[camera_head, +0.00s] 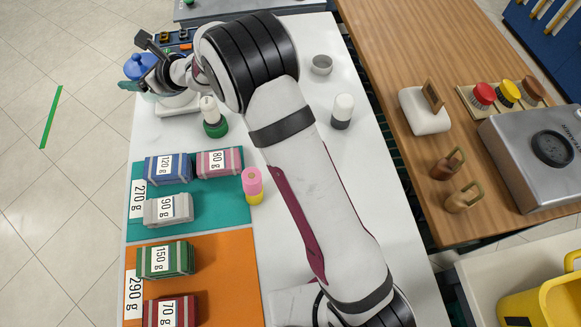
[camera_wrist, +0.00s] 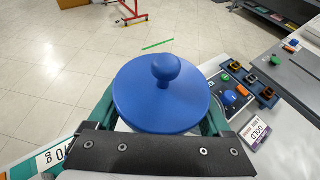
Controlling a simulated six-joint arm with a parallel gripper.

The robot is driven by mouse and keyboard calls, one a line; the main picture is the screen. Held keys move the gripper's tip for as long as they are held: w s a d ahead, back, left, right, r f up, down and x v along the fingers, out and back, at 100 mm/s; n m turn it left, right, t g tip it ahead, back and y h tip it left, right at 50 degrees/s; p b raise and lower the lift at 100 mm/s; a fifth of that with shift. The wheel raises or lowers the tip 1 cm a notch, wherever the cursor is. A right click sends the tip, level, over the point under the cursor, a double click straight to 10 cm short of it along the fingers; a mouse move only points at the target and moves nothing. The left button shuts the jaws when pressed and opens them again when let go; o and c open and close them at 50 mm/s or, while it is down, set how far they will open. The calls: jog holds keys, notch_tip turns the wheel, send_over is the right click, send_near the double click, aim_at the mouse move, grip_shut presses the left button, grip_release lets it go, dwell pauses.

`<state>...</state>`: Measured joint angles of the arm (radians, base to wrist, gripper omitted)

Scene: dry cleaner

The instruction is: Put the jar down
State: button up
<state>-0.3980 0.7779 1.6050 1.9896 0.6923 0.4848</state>
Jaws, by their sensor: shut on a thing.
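The jar's blue lid with a round knob (camera_wrist: 162,92) fills the middle of the wrist view. In the head view the jar (camera_head: 138,66) shows as a blue top at the far left end of the white table. My gripper (camera_wrist: 158,120) is shut on the jar, with a green finger on each side of it. In the head view my gripper (camera_head: 140,84) is at the table's far left edge, partly behind my arm. The jar's body is mostly hidden, and I cannot tell whether its base touches anything.
A white table (camera_head: 229,224) holds weight-marked bundles on a teal mat (camera_head: 225,214) and an orange mat (camera_head: 238,290). A green-based bottle (camera_head: 213,118) stands near the gripper. A control panel (camera_wrist: 238,92) with coloured buttons is right of the jar. Open floor lies left.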

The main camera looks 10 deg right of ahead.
jog(key=d, duration=1.4)
jog(key=shift+w+d+f, duration=0.25)
jog(key=shift+d, duration=0.1)
jog(key=s+d, duration=0.1)
jog(key=d, duration=0.2)
jog(key=s+d, duration=0.1)
jog(key=d, duration=0.3)
jog(key=s+d, duration=0.1)
jog(key=d, duration=0.2)
jog(key=shift+s+d+f, duration=0.25)
jog(key=shift+s+d, duration=0.1)
jog(key=shift+s, duration=0.05)
jog(key=s+d, duration=0.7)
jog(key=d, duration=0.1)
jog(key=shift+n, duration=0.3)
jog(key=s+d+r, duration=0.1)
jog(key=s+d, duration=0.5)
jog(key=s, duration=0.5)
jog(key=shift+g, duration=0.3)
jog(key=w+a+f, duration=0.1)
jog(key=a+f, duration=0.2)
jog(key=f, duration=0.1)
jog(key=w+a+f, duration=0.1)
jog(key=a+f, duration=0.3)
jog(key=w+a+f, duration=0.2)
jog(key=a+f, duration=0.1)
jog(key=f, duration=0.1)
jog(key=shift+a, duration=0.4)
jog(key=shift+w+f, duration=0.1)
jog(key=shift+f, duration=1.9)
